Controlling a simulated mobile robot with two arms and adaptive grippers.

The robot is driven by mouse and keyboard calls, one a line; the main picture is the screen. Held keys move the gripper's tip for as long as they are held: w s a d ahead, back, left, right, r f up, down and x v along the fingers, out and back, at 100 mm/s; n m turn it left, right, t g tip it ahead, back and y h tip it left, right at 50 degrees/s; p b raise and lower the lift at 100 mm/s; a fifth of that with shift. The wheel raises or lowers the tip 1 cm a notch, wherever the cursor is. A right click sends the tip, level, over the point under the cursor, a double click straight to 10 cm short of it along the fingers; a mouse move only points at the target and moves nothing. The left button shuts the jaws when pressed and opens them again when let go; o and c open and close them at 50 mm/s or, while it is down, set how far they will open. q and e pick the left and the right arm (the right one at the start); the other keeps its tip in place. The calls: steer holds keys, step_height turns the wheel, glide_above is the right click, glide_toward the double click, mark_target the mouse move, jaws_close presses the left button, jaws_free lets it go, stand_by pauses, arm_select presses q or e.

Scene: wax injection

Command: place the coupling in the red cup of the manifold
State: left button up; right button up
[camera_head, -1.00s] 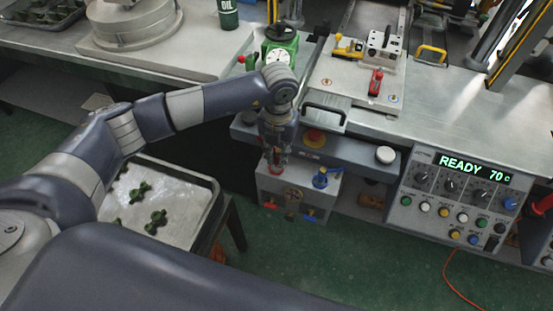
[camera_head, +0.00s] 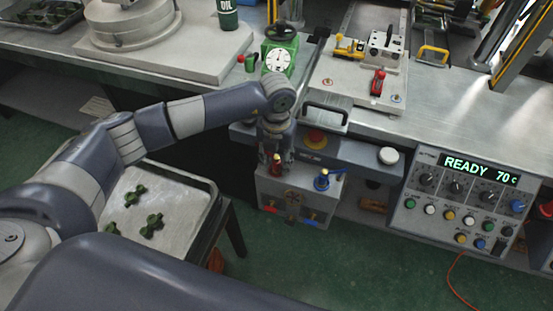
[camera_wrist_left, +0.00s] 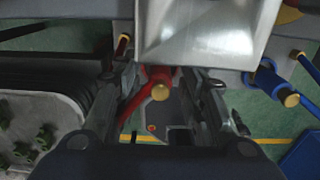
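The manifold (camera_head: 265,190) is a pale box under the bench edge. A red fitting (camera_head: 277,158) and a blue fitting (camera_head: 321,182) stand on its top. My left gripper (camera_head: 273,165) points down at the red fitting. In the left wrist view its fingers (camera_wrist_left: 163,95) are apart, on either side of a red part (camera_wrist_left: 157,75) with a brass end. Whether they touch it I cannot tell. A blue part (camera_wrist_left: 265,78) lies to the right. I cannot make out a separate coupling. My right gripper is not in view.
A tray (camera_head: 212,190) with several green parts stands left of the manifold. The bench edge and a black handle (camera_head: 325,108) are close above the gripper. A control panel (camera_head: 408,190) is at the right. Green floor (camera_head: 370,245) is open in front.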

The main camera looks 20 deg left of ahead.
mark_target(276, 157)
arm_select(q)
steer(key=shift+r, duration=0.15)
steer(key=shift+r, duration=0.3)
step_height(276, 157, up, 12)
steer(key=shift+f+b, duration=0.2)
steer(key=shift+b, duration=0.15)
steer(key=shift+f, duration=0.1)
